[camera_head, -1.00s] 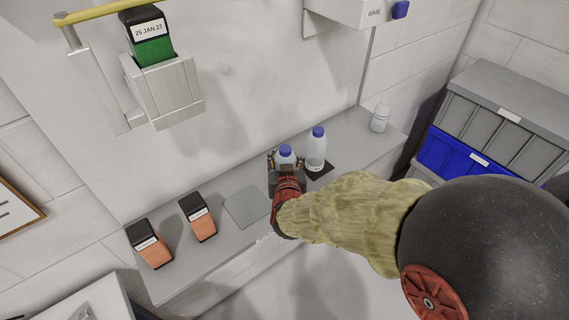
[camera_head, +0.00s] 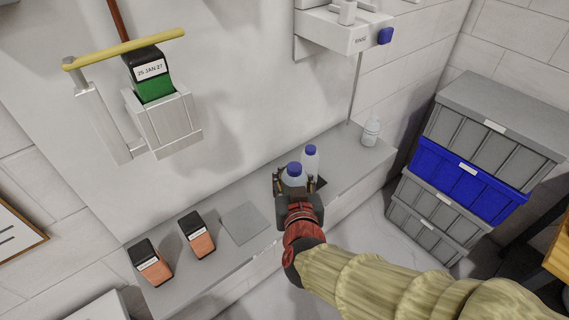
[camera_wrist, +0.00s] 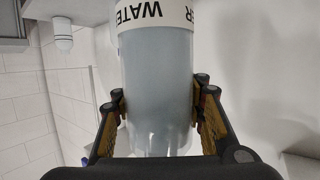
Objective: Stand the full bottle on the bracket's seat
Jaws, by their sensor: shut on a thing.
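My gripper (camera_head: 297,187) is shut on a clear bottle with a blue cap (camera_head: 294,174), above the ledge. In the wrist view, whose picture is upside down, the pads press both sides of this bottle (camera_wrist: 158,75); grey-blue liquid and a white label reading "WATER" show. A second blue-capped bottle (camera_head: 311,157) stands just behind it, by a dark mat, partly hidden. A pale wall bracket (camera_head: 331,38) labelled "RINSE" juts out at the upper right, with a blue knob (camera_head: 385,36). I cannot tell which surface is its seat.
A small white bottle (camera_head: 371,132) stands at the ledge's right end. Two orange-and-black boxes (camera_head: 151,262) (camera_head: 197,235) and a grey square (camera_head: 244,222) lie on the ledge (camera_head: 216,275). A wall holder (camera_head: 167,125) with a green box hangs left. Crates (camera_head: 466,183) stand right.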

